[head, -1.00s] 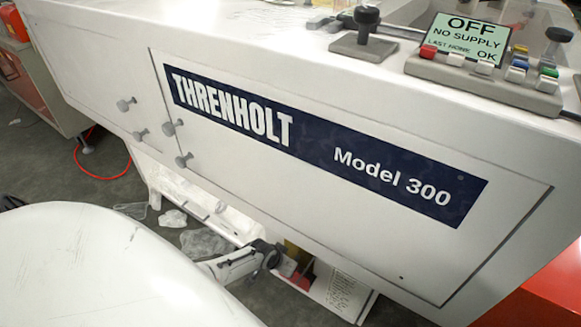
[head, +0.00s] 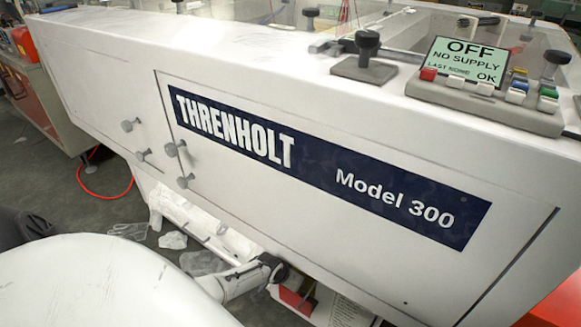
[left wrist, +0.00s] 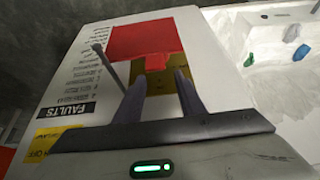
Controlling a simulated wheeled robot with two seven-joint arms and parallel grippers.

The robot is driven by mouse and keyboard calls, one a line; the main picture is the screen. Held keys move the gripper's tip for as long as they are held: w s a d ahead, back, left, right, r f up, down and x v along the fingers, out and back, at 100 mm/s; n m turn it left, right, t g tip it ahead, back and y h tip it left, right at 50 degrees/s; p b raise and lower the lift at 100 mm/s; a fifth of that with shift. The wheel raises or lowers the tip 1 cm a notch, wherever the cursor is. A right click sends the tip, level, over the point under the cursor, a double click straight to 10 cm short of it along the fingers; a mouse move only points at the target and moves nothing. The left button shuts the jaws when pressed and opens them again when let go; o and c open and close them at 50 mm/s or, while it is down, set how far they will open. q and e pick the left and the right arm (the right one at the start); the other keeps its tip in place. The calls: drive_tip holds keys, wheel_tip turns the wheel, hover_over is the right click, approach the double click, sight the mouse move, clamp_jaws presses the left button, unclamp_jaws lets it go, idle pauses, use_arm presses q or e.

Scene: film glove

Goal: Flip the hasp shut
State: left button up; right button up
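In the left wrist view, a red panel (left wrist: 145,40) with a small red tab (left wrist: 156,62) hanging from its lower edge is on a white board. A brass-coloured plate (left wrist: 158,82) lies below the tab. A thin dark bar (left wrist: 108,66) leans just left of it. I cannot tell for sure which part is the hasp. My left gripper (left wrist: 159,95) is open, its two fingers apart on either side of the plate with nothing held; contact is unclear. In the head view it shows dark and small (head: 274,268), beside a red part (head: 292,298) under the machine. My right gripper is not in view.
The white machine body (head: 330,245) overhangs the left gripper closely. Several grey knobs (head: 172,149) stick out of its front. A control box (head: 485,105) sits on top at right. Crumpled clear plastic (head: 205,262) lies on the floor, and a white bin (left wrist: 290,50) is at right.

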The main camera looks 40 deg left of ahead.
use_arm(q)
drive_tip(key=shift+d+f, duration=0.1)
drive_tip(key=shift+d, duration=0.05)
drive_tip(key=shift+s, duration=0.1)
drive_tip(key=s+r+p, duration=0.1)
drive_tip(key=s, duration=0.3)
drive_tip(key=s+d+p, duration=0.1)
drive_tip(key=s+p, duration=0.1)
drive_tip(key=s, duration=0.2)
drive_tip(key=s+d+r+p, duration=0.1)
drive_tip(key=s+p, duration=0.1)
drive_tip(key=s, duration=0.3)
drive_tip(key=shift+r, duration=0.35)
drive_tip(key=shift+d, duration=0.15)
